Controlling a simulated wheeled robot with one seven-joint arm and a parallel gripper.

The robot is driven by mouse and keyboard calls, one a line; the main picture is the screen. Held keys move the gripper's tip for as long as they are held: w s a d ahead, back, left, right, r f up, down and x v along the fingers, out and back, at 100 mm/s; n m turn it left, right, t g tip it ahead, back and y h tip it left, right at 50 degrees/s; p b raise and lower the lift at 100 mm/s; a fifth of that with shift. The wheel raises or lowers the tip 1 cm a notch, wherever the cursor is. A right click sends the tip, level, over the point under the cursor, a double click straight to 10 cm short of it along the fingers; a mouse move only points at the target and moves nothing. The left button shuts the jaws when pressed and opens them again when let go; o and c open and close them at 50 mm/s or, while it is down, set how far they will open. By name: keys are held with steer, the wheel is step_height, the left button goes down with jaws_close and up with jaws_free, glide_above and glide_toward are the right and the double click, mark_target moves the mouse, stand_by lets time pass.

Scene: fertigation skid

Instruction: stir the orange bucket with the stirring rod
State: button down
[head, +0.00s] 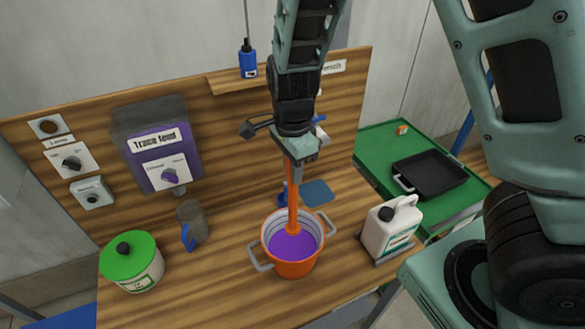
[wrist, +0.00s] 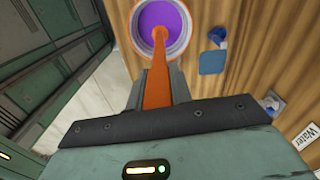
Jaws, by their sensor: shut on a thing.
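The orange bucket (head: 291,267) stands on the wooden bench with a grey handle on each side and purple liquid inside. My gripper (head: 295,168) is above the bucket, shut on the orange stirring rod (head: 292,205). The rod points down into the bucket, and its lower end meets the purple liquid. In the wrist view the rod (wrist: 159,75) runs from the jaws to the bucket. The gripper's fingertips are partly hidden in both views.
A green-lidded pot (head: 131,262) and a grey mug (head: 192,222) stand left of the bucket. A white jug (head: 390,228) stands right. A blue pad (head: 317,192) lies behind. The purple-fronted box (head: 160,145) is on the back panel. A black tray (head: 430,175) lies on a green table.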

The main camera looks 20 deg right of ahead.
steer(key=shift+r, duration=2.4)
